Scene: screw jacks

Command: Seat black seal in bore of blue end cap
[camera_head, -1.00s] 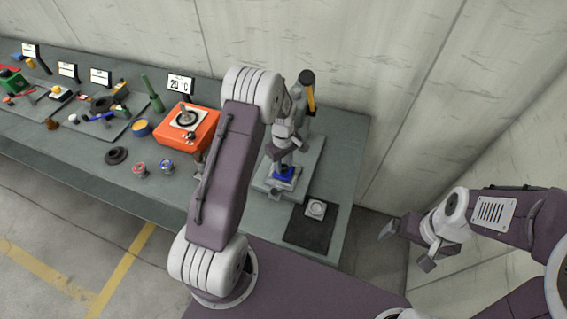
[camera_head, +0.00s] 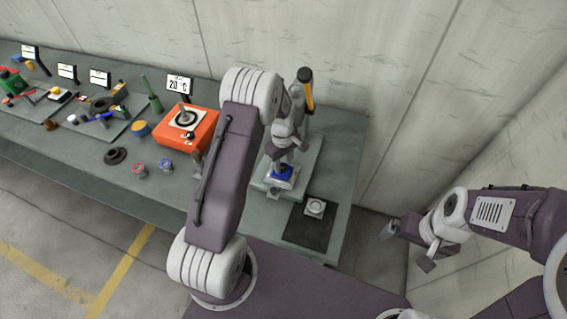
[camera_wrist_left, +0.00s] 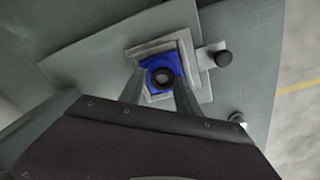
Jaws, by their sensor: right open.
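The blue end cap (camera_head: 284,173) sits in a pale square holder on a grey plate at the right end of the bench. In the left wrist view the blue end cap (camera_wrist_left: 155,65) has a black ring, apparently the black seal (camera_wrist_left: 162,78), at its bore; I cannot tell how deep it sits. My left gripper (camera_head: 287,150) is above the cap. In the left wrist view its fingers (camera_wrist_left: 158,88) are apart, on either side of the ring, with no clear contact. My right gripper (camera_head: 408,248) is open and empty, off the bench's right side.
A dark mat (camera_head: 307,232) with a small pale part (camera_head: 315,207) lies right of the plate. An orange unit (camera_head: 187,127), a black ring (camera_head: 116,155) and small red and blue-ringed parts stand left. A yellow-and-black handle (camera_head: 306,88) rises behind the plate.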

